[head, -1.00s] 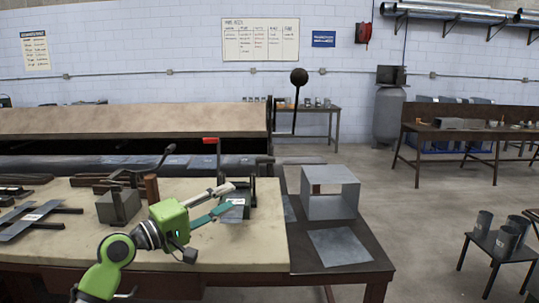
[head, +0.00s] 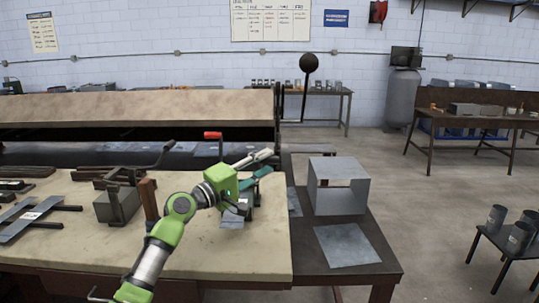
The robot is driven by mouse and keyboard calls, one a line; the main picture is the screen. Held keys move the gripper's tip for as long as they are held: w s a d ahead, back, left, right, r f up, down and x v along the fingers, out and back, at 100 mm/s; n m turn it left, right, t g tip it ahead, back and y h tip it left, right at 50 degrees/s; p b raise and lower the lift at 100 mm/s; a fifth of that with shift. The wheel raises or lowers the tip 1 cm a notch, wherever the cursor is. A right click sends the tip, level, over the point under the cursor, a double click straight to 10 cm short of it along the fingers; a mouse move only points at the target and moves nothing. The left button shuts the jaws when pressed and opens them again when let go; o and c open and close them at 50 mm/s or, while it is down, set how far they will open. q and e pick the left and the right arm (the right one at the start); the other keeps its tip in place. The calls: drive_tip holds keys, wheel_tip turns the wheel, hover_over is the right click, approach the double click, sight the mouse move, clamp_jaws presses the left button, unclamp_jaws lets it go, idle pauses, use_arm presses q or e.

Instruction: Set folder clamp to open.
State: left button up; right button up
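A red-handled lever (head: 213,135) rises on a dark stem at the back of the near bench, in front of the long folding machine (head: 130,106). A tall lever with a black ball (head: 308,63) stands at that machine's right end. I cannot tell which lever works the clamp. My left gripper (head: 264,164) is over the right part of the bench, right of the red lever. Its pale and teal fingers look apart, with nothing seen between them. A small dark metal device with a grey sheet piece (head: 232,221) is partly hidden beneath it. My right gripper is not in view.
The near bench (head: 200,258) carries a grey block (head: 115,205), a brown upright post (head: 149,200) and flat metal pieces at left. An open sheet-metal box (head: 340,200) and a flat sheet (head: 346,246) lie on the dark table at right.

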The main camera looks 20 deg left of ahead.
use_arm(q)
drive_tip(key=shift+w+d+r, duration=0.2)
drive_tip(key=shift+w+d, duration=0.1)
drive_tip(key=shift+w, duration=0.2)
drive_tip(key=shift+w+d, duration=0.1)
drive_tip(key=shift+w, duration=0.15)
drive_tip(key=shift+w+d, duration=0.1)
drive_tip(key=shift+w, duration=0.15)
drive_tip(key=shift+c, duration=1.1)
clamp_jaws()
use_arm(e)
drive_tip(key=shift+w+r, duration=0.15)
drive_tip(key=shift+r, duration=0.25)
